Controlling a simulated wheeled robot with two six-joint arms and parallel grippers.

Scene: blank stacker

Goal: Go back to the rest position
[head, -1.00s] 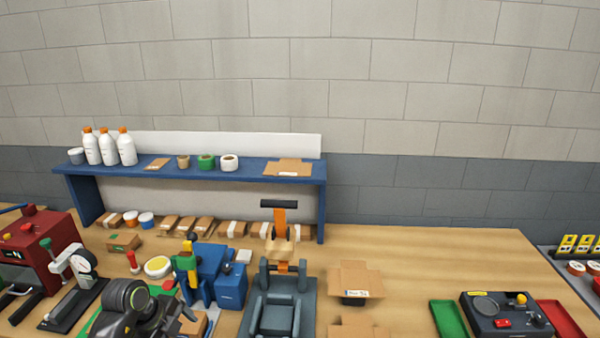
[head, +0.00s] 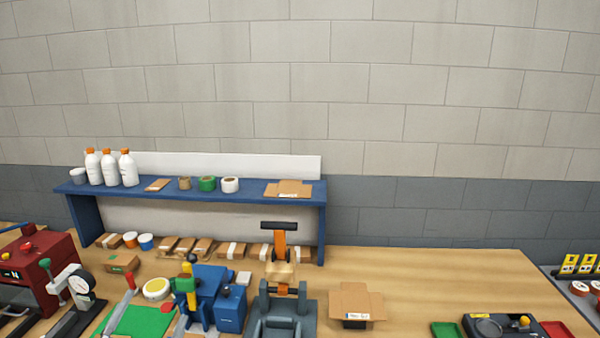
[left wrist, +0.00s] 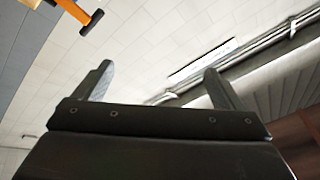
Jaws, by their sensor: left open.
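The orange lever (left wrist: 68,10) of the grey press also shows at that view's upper left, apart from the fingers. My right gripper is in neither view.
The grey press (head: 282,325) stands right of the blue device (head: 205,295). A red machine (head: 40,270) is at the left. A blue shelf (head: 240,190) holds bottles and tape rolls. An open carton (head: 355,302) sits right of the press. The bench (head: 450,275) is clear behind the carton.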

